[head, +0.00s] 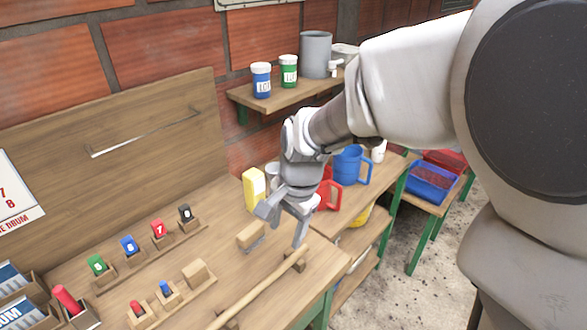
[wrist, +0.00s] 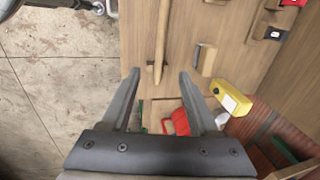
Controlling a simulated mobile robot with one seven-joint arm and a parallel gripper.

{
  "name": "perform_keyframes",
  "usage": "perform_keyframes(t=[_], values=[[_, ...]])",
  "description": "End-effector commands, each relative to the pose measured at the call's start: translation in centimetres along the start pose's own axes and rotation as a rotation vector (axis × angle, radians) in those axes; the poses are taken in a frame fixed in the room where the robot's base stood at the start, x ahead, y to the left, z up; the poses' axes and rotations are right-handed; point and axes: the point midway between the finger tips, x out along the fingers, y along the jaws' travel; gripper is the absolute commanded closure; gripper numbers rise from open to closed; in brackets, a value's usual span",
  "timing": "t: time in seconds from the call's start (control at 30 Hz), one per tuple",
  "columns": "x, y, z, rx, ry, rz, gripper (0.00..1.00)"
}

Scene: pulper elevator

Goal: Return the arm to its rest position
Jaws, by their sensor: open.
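My gripper (head: 283,219) is open and empty above the right end of the wooden workbench (head: 215,240) in the head view. Its two fingers point down, apart from each other. In the wrist view my gripper (wrist: 158,85) shows both fingers spread, with a long wooden rod (wrist: 161,40) on the bench beyond and between them. The rod (head: 258,289) lies along the bench's front edge in the head view, below the fingertips. I cannot tell how high the fingers are above it. My arm reaches in from the right of the head view.
A yellow box (head: 253,189), red mug (head: 329,194) and blue mug (head: 350,165) stand near my gripper. A shelf (head: 285,99) with blue and green jars and a grey pot is behind. Numbered blocks (head: 129,244) sit at left.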

Motion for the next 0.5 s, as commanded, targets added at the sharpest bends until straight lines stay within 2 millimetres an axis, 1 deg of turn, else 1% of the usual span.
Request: perform_keyframes(t=[0.07,0.17,0.3,0.5], values=[[-1.2,0.6,-0.4,-0.02,0.005,-0.015,0.39],[-3.3,2.1,-1.0,-0.077,0.021,-0.042,0.39],[-7.0,5.3,-1.8,-0.197,0.066,-0.081,0.39],[-11.2,10.3,-2.0,-0.379,0.164,-0.102,0.39]])
